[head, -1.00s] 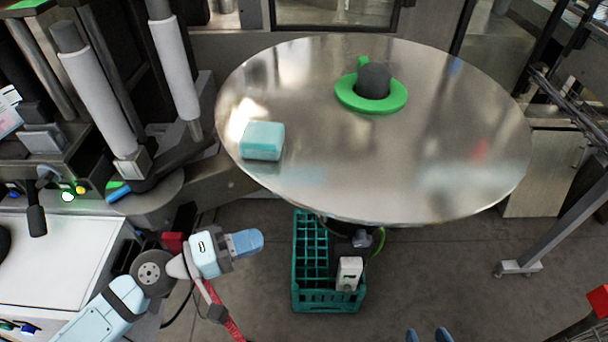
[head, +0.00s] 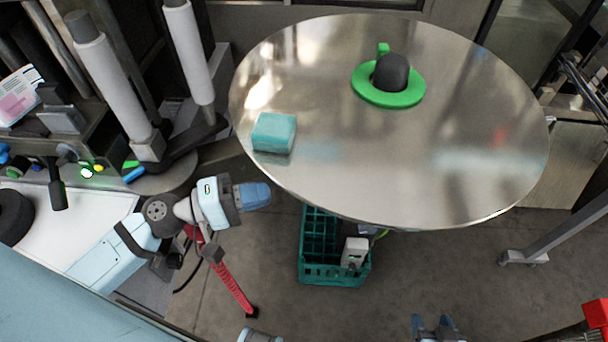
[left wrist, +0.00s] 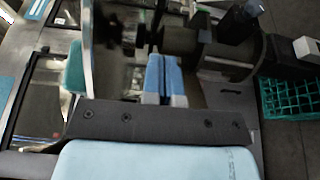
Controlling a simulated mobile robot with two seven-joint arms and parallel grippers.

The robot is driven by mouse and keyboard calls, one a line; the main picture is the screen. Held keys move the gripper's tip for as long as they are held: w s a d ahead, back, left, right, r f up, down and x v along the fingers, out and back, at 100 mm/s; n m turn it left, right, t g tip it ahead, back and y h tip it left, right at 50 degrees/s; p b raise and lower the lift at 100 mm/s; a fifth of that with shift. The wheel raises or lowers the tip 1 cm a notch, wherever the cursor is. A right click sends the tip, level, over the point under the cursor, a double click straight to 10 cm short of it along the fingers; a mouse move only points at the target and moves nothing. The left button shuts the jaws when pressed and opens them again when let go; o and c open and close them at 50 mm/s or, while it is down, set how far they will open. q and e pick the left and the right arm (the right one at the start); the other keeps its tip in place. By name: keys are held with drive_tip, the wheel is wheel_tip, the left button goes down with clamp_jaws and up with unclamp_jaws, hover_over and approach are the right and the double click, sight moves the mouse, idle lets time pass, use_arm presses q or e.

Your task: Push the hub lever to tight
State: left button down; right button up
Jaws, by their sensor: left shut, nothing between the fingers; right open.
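No part is clearly marked as the hub lever. A black-handled lever (head: 57,190) stands at the left machine, beside a lit green button. A black arm with a blue tip (head: 134,175) and a green mark lies below the white rollers. My left gripper (head: 258,195) is shut and empty, right of these parts and below the round steel top's left edge. Its blue fingers (left wrist: 165,78) are together in the left wrist view, close to dark cylindrical machine parts (left wrist: 205,48); contact cannot be told. My right gripper (head: 435,325) is open and empty at the bottom edge.
The round steel top (head: 390,160) bears a teal block (head: 273,132) and a green ring (head: 388,95) around a dark dome. A green crate (head: 333,272) stands on the floor below. White rollers (head: 105,80) rise at the left. The floor at lower right is mostly clear.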

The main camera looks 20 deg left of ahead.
use_arm(q)
drive_tip(key=p+x, duration=0.4)
drive_tip(key=x, duration=0.6)
use_arm(e)
wheel_tip(320, 180, up, 4)
drive_tip(key=shift+f, duration=0.1)
use_arm(q)
drive_tip(key=shift+s, duration=0.1)
